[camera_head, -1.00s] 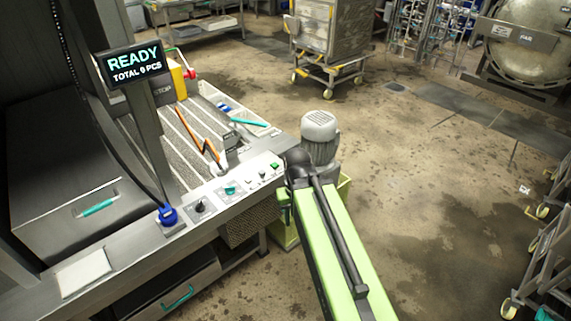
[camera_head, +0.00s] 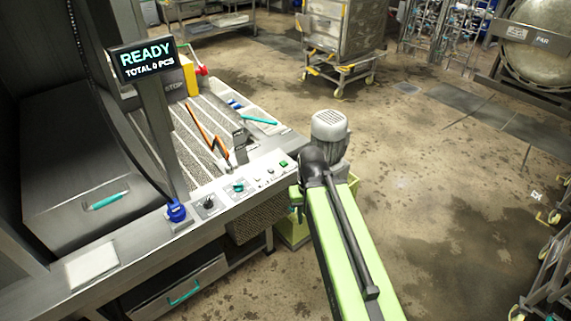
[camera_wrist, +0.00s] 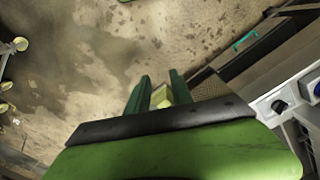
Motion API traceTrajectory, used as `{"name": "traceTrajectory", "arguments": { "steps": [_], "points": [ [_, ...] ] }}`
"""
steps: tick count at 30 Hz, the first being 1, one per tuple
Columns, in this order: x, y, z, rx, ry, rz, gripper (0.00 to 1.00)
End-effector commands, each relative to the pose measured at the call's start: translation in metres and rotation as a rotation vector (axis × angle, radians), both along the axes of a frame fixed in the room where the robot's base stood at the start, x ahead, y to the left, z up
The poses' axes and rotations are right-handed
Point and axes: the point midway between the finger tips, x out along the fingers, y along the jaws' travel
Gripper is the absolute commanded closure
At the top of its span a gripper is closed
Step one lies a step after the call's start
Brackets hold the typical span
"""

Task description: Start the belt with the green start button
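The green start button (camera_head: 283,163) is a small square at the far right end of the slanted control panel (camera_head: 222,199) in the head view. My gripper (camera_head: 296,197) is just right of the panel's end in the head view, mostly hidden by my arm, and looks apart from the button. In the wrist view my gripper (camera_wrist: 160,80) shows two dark green fingers spread apart with nothing held between them. The button cannot be made out in the wrist view. The display (camera_head: 147,60) reads READY, TOTAL 0 PCS. The belt (camera_head: 190,130) lies behind the panel.
The panel also bears a teal knob (camera_head: 238,186), a black knob (camera_head: 208,202) and a blue control (camera_head: 176,211). A yellow stop box (camera_head: 188,76) with a red button stands behind. A wheeled cart (camera_head: 340,40) is at the back. Wet floor right of my arm is open.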

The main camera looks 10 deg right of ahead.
Motion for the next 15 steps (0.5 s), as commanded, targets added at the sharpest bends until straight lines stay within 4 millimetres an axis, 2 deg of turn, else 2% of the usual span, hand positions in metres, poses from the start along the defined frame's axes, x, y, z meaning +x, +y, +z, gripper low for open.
{"name": "traceTrajectory", "arguments": {
  "steps": [1, 6, 15],
  "points": [
    [0.0, 0.0, 0.0, 0.0, 0.0, 0.0, 0.81],
    [0.0, 0.0, 0.0, 0.0, 0.0, 0.0, 1.0],
    [0.0, 0.0, 0.0, 0.0, 0.0, 0.0, 1.0]
  ]
}}
